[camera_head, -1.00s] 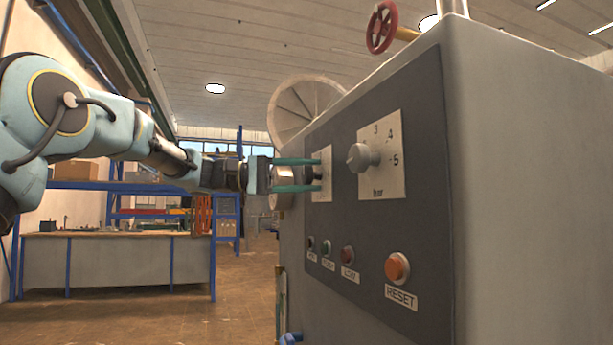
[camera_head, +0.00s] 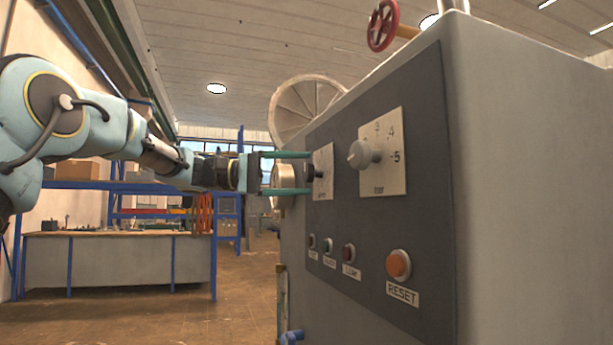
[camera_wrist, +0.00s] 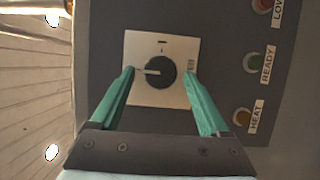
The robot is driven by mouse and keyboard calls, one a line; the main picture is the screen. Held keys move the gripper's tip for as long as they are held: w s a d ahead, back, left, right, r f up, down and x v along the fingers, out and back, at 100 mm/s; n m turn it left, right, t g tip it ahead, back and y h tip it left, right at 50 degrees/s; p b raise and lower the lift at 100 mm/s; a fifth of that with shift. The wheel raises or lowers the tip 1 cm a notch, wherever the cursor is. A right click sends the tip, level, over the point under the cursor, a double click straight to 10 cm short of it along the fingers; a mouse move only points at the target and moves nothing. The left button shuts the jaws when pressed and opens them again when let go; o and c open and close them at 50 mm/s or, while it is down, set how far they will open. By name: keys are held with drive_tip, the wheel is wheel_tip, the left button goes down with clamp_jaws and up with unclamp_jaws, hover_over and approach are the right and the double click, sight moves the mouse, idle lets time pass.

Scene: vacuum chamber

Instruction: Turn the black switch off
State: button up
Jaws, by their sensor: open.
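The black switch (camera_wrist: 160,72) is a round knob with a white pointer line, on a pale square plate (camera_wrist: 148,96). In the wrist view its pointer line points left. In the head view the black switch (camera_head: 313,172) shows side-on at the left part of the dark panel. My gripper (camera_wrist: 157,72) is open, with one green finger on each side of the switch in the wrist view. In the head view my gripper (camera_head: 309,172) has its fingertips close to the panel, above and below the switch. I cannot tell whether the fingers touch it.
The panel also has a grey bar knob (camera_head: 361,155), an orange RESET button (camera_head: 398,265) and several small lamps, including a red one (camera_head: 348,252). A red handwheel (camera_head: 382,25) stands on top of the cabinet. A workbench (camera_head: 120,255) stands behind at left.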

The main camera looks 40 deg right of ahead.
drive_tip(key=b+v, duration=0.1)
drive_tip(key=v, duration=0.7)
drive_tip(key=shift+w+a, duration=0.2)
drive_tip(key=shift+a, duration=0.05)
